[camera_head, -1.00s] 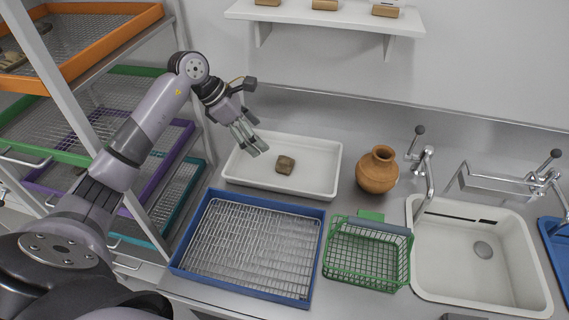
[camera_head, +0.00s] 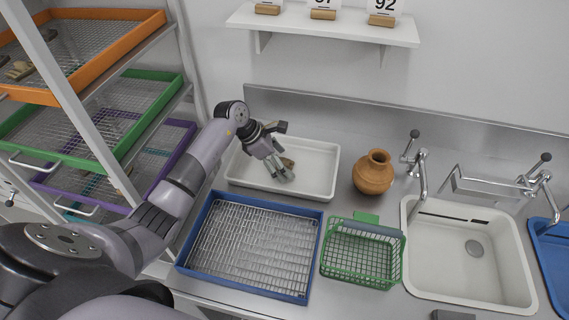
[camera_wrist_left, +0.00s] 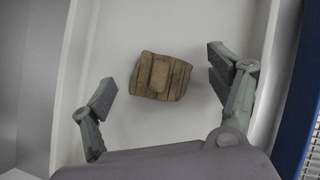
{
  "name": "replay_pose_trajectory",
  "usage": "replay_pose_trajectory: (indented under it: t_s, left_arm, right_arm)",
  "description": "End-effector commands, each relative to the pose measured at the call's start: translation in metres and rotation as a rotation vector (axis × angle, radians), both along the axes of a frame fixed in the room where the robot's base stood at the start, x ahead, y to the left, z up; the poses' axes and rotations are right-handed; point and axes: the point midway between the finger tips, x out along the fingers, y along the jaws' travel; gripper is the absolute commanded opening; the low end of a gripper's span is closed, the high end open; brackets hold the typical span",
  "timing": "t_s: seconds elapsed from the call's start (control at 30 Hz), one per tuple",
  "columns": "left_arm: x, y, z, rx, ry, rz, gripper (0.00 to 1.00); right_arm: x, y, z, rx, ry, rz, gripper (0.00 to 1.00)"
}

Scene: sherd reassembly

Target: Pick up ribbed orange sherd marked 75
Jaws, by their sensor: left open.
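A ribbed brown-orange sherd (camera_wrist_left: 160,76) lies in the white tray (camera_wrist_left: 185,20), seen in the left wrist view between and beyond my open fingers. No number can be read on it. In the head view the sherd (camera_head: 288,162) is partly hidden behind my left gripper (camera_head: 284,176). The left gripper is open and empty, over the white tray (camera_head: 325,165). In the left wrist view my left gripper (camera_wrist_left: 160,92) has one finger on each side, apart from the sherd. My right gripper is not in view.
A blue tray with a wire rack (camera_head: 210,205) stands in front of the white tray. A green basket (camera_head: 362,252), a clay jar (camera_head: 373,172) and a sink (camera_head: 470,290) are to the right. A shelf (camera_head: 320,27) with number cards is above. A drying rack (camera_head: 60,80) stands left.

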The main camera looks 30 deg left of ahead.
Motion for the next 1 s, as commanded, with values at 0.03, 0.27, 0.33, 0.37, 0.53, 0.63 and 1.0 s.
replay_pose_trajectory:
  t_s: [0.03, 0.27, 0.33, 0.37, 0.53, 0.63, 1.0]
  left_arm:
    - [0.0004, 0.0000, -0.0004, 0.001, -0.001, 0.001, 0.82]
    - [0.0003, 0.0003, -0.0003, 0.001, -0.001, 0.001, 0.76]
    - [0.0003, 0.0003, -0.0001, 0.001, -0.001, 0.001, 0.72]
    - [0.0003, 0.0003, -0.0001, 0.001, -0.001, 0.001, 0.70]
    - [0.0003, 0.0003, -0.0001, 0.001, -0.001, 0.001, 0.58]
    - [0.0002, 0.0004, 0.0000, 0.001, -0.001, 0.001, 0.52]
    - [0.0002, 0.0002, -0.0001, 0.001, -0.001, 0.001, 0.28]
  right_arm:
    - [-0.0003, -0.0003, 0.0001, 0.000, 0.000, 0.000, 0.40]
    - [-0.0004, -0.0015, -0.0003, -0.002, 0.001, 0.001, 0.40]
    - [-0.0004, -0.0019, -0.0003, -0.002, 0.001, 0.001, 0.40]
    - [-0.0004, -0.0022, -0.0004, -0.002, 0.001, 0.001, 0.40]
    - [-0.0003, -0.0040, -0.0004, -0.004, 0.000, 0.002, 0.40]
    - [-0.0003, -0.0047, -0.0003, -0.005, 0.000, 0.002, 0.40]
    - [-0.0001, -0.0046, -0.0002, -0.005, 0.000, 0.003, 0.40]
